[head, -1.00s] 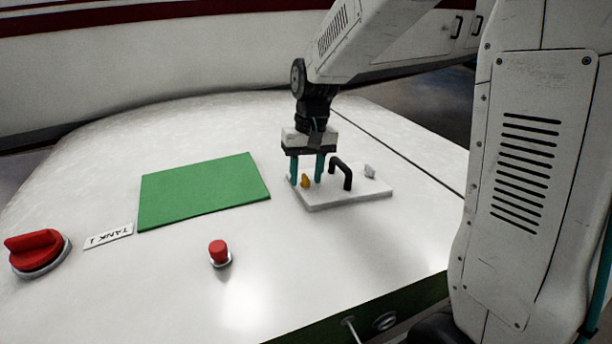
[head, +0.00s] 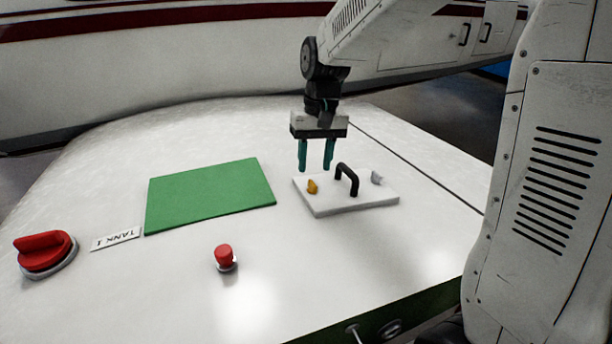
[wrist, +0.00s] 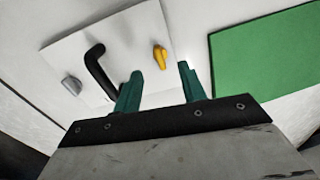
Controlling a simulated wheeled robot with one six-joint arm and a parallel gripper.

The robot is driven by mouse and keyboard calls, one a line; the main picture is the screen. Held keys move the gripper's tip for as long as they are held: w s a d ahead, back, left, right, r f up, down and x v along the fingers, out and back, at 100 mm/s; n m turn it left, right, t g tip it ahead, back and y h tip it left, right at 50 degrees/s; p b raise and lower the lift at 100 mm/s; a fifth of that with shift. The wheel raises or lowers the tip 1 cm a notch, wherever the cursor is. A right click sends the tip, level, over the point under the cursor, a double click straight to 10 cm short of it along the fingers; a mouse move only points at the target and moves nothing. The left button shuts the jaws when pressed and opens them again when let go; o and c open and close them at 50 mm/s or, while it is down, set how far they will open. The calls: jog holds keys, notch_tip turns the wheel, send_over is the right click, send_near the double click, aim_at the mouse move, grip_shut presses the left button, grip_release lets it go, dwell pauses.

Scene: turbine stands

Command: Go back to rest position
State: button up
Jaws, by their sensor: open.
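My gripper (head: 316,156) is open and empty, its two teal fingers pointing down above the left part of a white panel (head: 335,207). The panel lies on the white surface and carries a yellow knob (head: 312,187), a black handle (head: 347,178) and a grey knob (head: 376,177). In the wrist view the fingers (wrist: 160,84) show apart, with the yellow knob (wrist: 160,57) beyond the gap between them. The fingers touch nothing that I can see.
A green mat (head: 210,196) lies left of the panel. A white wall with a red stripe (head: 160,22) stands behind.

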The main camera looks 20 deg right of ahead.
jog(key=s, duration=0.3)
jog(key=shift+s+d+f+g, duration=0.2)
jog(key=shift+s+f+g, duration=0.1)
jog(key=shift+s+f, duration=0.05)
jog(key=s+d+r+t, duration=0.1)
jog(key=s+r, duration=0.2)
jog(key=s, duration=0.8)
jog(key=s+d+r+n+t+h, duration=0.1)
jog(key=s+r+t, duration=0.1)
jog(key=s, duration=0.9)
jog(key=shift+s+d+r, duration=0.2)
jog(key=shift+r, duration=0.6)
